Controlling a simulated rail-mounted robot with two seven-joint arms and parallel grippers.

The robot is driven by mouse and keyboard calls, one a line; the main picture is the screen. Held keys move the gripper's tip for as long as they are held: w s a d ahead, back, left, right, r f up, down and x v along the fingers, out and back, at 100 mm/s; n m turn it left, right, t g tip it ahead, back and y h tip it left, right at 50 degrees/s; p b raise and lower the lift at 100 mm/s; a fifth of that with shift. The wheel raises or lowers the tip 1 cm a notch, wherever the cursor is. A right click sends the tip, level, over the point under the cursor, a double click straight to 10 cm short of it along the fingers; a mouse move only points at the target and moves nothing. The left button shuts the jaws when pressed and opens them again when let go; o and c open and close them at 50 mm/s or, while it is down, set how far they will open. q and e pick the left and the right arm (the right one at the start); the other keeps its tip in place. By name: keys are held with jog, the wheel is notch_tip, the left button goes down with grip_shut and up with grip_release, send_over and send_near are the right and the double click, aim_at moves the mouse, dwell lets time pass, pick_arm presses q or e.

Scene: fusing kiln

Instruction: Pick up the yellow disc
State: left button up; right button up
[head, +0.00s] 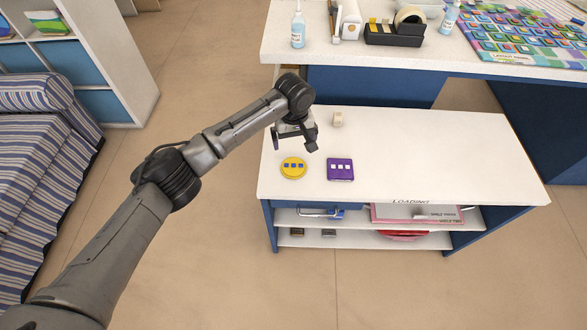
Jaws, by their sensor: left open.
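The yellow disc (293,167) lies flat near the left end of the low white table (430,160). My right gripper does not show.
A small beige block (337,119) stands behind the plate. The table's right half is clear. A higher counter (420,62) behind holds a bottle (298,27), a tape dispenser (396,33) and a board of coloured tiles (515,38). Shelves (360,221) sit under the table front.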

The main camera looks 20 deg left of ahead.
pick_arm(q)
jog(key=b, duration=0.2)
send_over(293, 165)
notch_tip(293, 165, down, 7)
jog(key=shift+d+r, duration=0.1)
jog(key=shift+d, duration=0.05)
notch_tip(293, 165, down, 4)
jog(key=b, duration=0.3)
jog(key=shift+f, duration=0.6)
jog(key=c, duration=0.8)
jog(key=shift+r, duration=0.1)
